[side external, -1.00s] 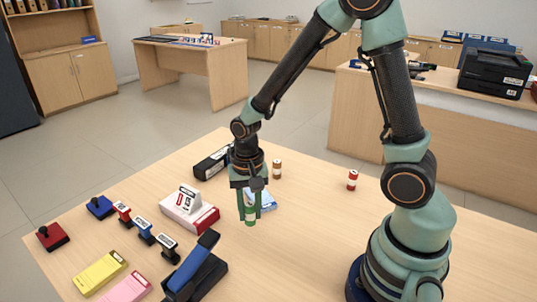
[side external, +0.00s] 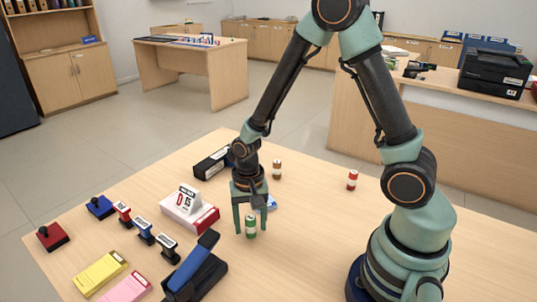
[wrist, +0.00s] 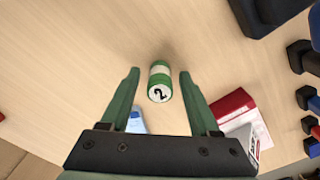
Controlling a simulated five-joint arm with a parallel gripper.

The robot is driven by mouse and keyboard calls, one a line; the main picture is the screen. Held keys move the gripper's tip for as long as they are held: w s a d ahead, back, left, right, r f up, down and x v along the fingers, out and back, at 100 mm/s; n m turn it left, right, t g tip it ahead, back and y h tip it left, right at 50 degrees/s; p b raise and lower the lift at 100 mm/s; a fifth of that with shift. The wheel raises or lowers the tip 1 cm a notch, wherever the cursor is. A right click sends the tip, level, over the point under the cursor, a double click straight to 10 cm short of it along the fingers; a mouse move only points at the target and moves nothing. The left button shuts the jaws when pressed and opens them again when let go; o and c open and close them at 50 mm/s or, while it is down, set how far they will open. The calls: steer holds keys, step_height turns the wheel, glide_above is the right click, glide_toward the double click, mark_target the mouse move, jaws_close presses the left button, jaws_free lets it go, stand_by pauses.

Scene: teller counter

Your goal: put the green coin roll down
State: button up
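The green coin roll (side external: 250,228) with white bands stands upright on the wooden counter in the side view. The wrist view shows the roll (wrist: 160,84) with a "2" on its white end. My gripper (side external: 250,216) is open over the roll, with one finger on each side. In the wrist view, my gripper (wrist: 159,74) has a clear gap between each finger and the roll, so nothing is held.
A date block (side external: 190,208) stands to the left, with a blue-topped stapler (side external: 193,268) in front. A blue-and-white item (side external: 271,202) is partly hidden behind my gripper. A brown roll (side external: 277,169) and red roll (side external: 352,180) stand farther back.

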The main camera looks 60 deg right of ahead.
steer(key=shift+r, duration=0.1)
step_height(320, 180, up, 12)
step_height(320, 180, up, 11)
steer(key=n+t, duration=0.6)
steer(key=n, duration=0.3)
glide_above(250, 217)
steer(key=s+d, duration=0.2)
steer(key=s, duration=0.3)
steer(key=shift+r, duration=0.2)
